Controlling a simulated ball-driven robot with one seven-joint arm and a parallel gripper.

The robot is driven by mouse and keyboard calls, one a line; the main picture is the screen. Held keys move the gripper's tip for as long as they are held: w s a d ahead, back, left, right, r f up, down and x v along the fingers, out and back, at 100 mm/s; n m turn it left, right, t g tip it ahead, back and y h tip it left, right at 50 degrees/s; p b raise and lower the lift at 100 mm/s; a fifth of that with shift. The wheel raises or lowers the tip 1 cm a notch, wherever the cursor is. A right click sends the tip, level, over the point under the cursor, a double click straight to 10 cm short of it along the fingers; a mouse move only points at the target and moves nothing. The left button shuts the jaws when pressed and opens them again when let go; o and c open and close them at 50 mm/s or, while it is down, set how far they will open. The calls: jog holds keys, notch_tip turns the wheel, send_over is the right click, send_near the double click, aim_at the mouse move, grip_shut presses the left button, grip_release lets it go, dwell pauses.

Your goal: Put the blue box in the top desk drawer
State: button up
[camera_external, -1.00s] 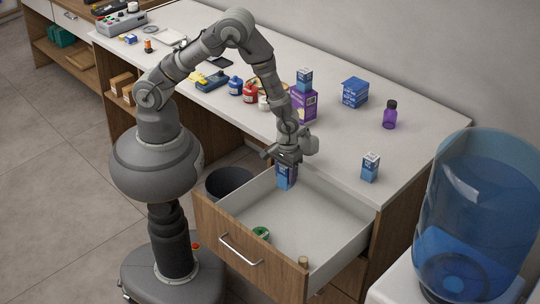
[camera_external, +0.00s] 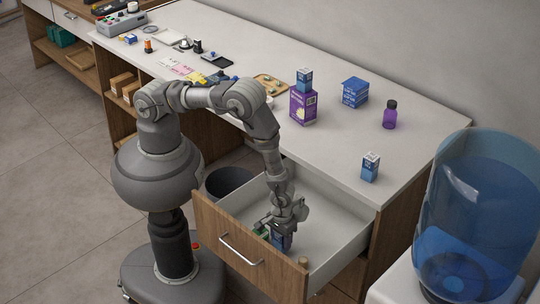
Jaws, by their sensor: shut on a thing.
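The top desk drawer (camera_external: 340,212) is pulled open, with pale inner walls and a wooden front with a metal handle. My gripper (camera_external: 281,229) is down inside the drawer, near its front, shut on a blue box (camera_external: 281,241). The box is upright below my gripper, and the fingers hide its upper part. I cannot tell whether its bottom touches the drawer floor. A green item (camera_external: 262,229) lies just left of the box, partly hidden by my gripper.
A small brown-topped item (camera_external: 303,262) stands at the drawer's front right corner. On the counter (camera_external: 420,150) are another blue box (camera_external: 370,167), a purple bottle (camera_external: 390,114), a purple carton (camera_external: 303,107) and a larger blue box (camera_external: 355,92). A water cooler bottle (camera_external: 475,220) stands at right.

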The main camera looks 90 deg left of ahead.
jog(key=shift+f, duration=0.45)
jog(key=shift+f, duration=0.1)
jog(key=shift+f, duration=0.15)
jog(key=o, duration=1.2)
